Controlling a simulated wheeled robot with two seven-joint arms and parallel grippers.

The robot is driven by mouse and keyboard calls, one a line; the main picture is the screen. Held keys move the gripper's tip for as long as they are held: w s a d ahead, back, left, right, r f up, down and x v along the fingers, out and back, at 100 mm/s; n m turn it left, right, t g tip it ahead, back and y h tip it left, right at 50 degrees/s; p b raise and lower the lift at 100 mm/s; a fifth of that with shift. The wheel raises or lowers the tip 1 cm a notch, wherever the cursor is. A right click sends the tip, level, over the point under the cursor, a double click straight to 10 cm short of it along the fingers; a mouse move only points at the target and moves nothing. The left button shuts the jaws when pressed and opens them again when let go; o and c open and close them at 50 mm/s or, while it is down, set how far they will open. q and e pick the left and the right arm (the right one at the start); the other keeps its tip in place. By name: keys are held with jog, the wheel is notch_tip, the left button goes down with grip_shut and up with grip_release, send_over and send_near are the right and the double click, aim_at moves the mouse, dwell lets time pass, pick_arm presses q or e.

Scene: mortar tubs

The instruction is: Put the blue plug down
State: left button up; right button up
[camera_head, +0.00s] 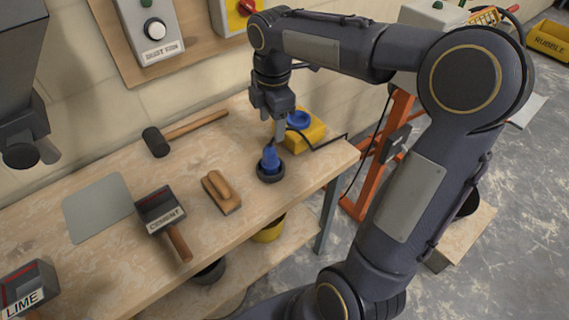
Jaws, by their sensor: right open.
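The blue plug (270,158) stands on the wooden bench near its right end, in or on a dark round base (270,175). A dark cable leads from the plug area toward the right. My right gripper (278,135) points down just above the plug and is open. Whether a finger still touches the plug cannot be told. A yellow box with a blue round socket (299,119) sits just right of the gripper, partly hidden behind it. My left gripper is not clearly in view.
An orange stand (383,150) is right of the bench. A dust switch box (151,28) hangs on the wall.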

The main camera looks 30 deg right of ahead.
jog(key=s+a+f+m+t+y, duration=0.1)
jog(key=s+a+m+t, duration=0.1)
jog(key=s+m, duration=0.7)
jog(key=s+a+f+m+t+y, duration=0.2)
jog(key=s+a+m, duration=0.3)
jog(key=s+m, duration=0.4)
jog(key=shift+s+f+m+t+y, duration=0.25)
jog(key=shift+s+t, duration=0.25)
jog(key=shift+s, duration=0.3)
jog(key=shift+r, duration=0.15)
jog(key=shift+r+p, duration=0.25)
jog(key=shift+p, duration=0.05)
